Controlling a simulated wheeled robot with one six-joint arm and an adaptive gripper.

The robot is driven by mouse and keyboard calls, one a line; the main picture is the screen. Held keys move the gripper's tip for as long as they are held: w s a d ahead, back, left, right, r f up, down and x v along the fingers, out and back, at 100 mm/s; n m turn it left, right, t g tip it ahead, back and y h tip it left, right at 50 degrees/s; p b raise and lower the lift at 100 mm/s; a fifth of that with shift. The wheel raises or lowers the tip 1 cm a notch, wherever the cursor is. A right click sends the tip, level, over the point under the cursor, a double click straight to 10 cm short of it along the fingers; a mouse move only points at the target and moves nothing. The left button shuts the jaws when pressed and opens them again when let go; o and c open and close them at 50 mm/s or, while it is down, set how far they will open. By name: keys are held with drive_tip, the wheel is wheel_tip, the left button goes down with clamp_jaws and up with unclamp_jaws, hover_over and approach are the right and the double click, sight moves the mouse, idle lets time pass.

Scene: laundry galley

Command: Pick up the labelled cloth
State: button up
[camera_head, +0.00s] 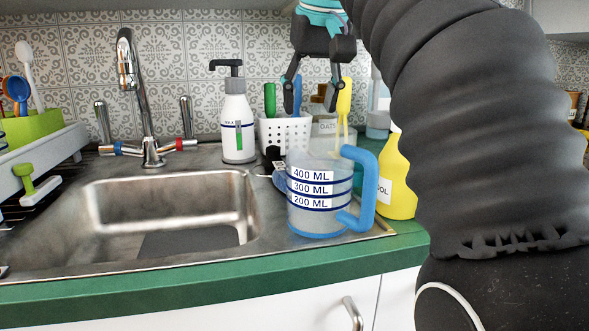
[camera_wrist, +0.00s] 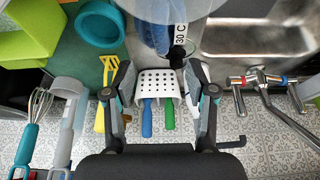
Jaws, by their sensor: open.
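The labelled cloth is blue with a small white tag. In the head view the cloth (camera_head: 280,181) lies on the counter at the sink's right edge, partly hidden behind a clear measuring jug (camera_head: 318,217). In the wrist view the cloth (camera_wrist: 176,38) shows at the top middle, with its tag (camera_wrist: 180,34) reading "30 C"; the jug (camera_wrist: 150,8) covers part of that area. My gripper (camera_head: 311,106) is open and empty, pointing down above the counter behind the jug. In the wrist view my gripper (camera_wrist: 160,78) has its fingers either side of a white holder, with the cloth beyond the fingertips.
The white perforated holder (camera_head: 284,134) with coloured handles stands by the tiled wall. A pump bottle (camera_head: 238,128) stands left of it. A yellow bottle (camera_head: 397,180) is right of the jug. The sink (camera_head: 165,215) and tap (camera_head: 146,100) are at left.

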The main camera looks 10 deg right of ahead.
drive_tip(key=b+x, duration=0.2)
drive_tip(key=x, duration=0.5)
drive_tip(key=shift+s+d, duration=0.1)
drive_tip(key=shift+b+x, duration=0.9)
drive_tip(key=shift+x, duration=1.95)
drive_tip(key=shift+r, duration=0.15)
clamp_jaws()
